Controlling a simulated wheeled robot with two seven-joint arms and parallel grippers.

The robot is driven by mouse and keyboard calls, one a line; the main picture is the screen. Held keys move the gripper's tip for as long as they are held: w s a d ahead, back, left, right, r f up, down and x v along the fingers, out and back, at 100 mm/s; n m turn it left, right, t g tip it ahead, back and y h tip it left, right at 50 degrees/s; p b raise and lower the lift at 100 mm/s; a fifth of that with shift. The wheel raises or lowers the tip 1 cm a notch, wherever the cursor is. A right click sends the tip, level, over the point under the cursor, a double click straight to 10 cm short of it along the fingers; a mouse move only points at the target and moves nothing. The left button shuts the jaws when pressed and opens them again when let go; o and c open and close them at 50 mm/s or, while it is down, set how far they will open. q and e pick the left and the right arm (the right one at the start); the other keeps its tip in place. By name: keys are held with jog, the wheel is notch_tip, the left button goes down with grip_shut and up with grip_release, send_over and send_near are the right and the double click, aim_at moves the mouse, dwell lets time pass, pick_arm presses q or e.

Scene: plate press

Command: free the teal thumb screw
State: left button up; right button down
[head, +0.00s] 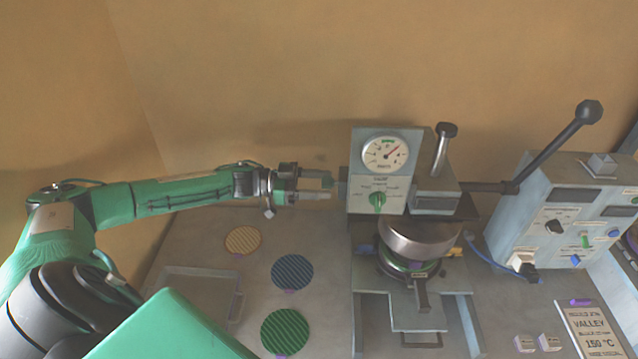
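The press stands right of centre, with a grey gauge panel (366,192) on its front. I cannot clearly pick out a teal thumb screw. A green knob (377,201) sits on the panel below the dial. A small dark stub (343,182) sticks out at the panel's left side. My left gripper (328,187) comes in level from the left, its fingertips just short of this stub. Its two fingers look apart, one above the other, with nothing visible between them. Whether they touch the stub is unclear. My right gripper is not in view.
Yellow (243,240), blue (292,272) and green (285,331) ribbed discs lie on the table left of the press. A long lever (555,141) rises at the right, before a control box (560,225). A label plate (592,333) and two small blocks lie at front right.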

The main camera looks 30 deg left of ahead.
pick_arm(q)
jog(key=b+v, duration=0.6)
jog(key=v, duration=0.7)
jog(key=shift+s+a+b, duration=0.25)
jog(key=shift+a+b, duration=0.05)
dwell(0.5)
jog(key=shift+f, duration=0.1)
